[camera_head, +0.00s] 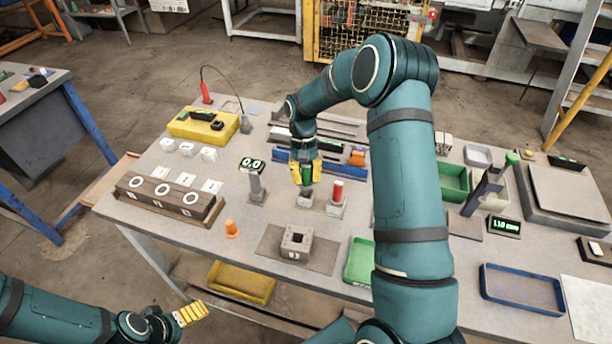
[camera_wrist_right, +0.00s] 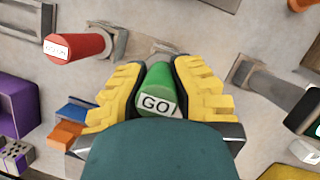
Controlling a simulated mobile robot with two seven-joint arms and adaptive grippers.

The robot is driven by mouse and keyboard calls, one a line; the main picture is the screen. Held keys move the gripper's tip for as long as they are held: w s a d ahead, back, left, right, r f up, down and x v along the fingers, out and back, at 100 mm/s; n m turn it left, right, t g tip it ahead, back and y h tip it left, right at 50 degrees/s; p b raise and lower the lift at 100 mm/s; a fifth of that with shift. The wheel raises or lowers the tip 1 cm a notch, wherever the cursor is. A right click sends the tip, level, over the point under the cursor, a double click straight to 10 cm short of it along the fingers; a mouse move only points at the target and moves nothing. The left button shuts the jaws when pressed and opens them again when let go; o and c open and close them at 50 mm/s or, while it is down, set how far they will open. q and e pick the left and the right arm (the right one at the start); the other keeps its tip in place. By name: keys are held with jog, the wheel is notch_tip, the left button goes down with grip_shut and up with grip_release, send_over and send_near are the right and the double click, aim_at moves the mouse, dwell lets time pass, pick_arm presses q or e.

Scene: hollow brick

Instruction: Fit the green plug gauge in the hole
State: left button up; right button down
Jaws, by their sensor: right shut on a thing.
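The green plug gauge (camera_wrist_right: 158,88) has a white label reading GO. My right gripper (camera_head: 305,174) has its yellow fingers shut around it, and the gauge (camera_head: 307,175) shows between them in the head view, above a small grey stand. The hollow brick (camera_head: 296,243), a grey block with a square-looking opening on top, sits on a grey plate nearer the table's front edge. The gauge is apart from the brick, farther back. My left gripper (camera_head: 190,313) is at the lower left, off the table's front; its finger gap is unclear.
A red plug gauge (camera_head: 337,192) stands on a stand just right of the green one. A display post (camera_head: 256,185) stands to the left. A dark block with ring gauges (camera_head: 168,195) lies at left.

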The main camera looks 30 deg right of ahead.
jog(key=shift+f+b, duration=0.8)
jog(key=shift+f, duration=0.6)
dwell(0.4)
jog(key=c, duration=0.9)
grip_release()
jog(key=v, duration=1.2)
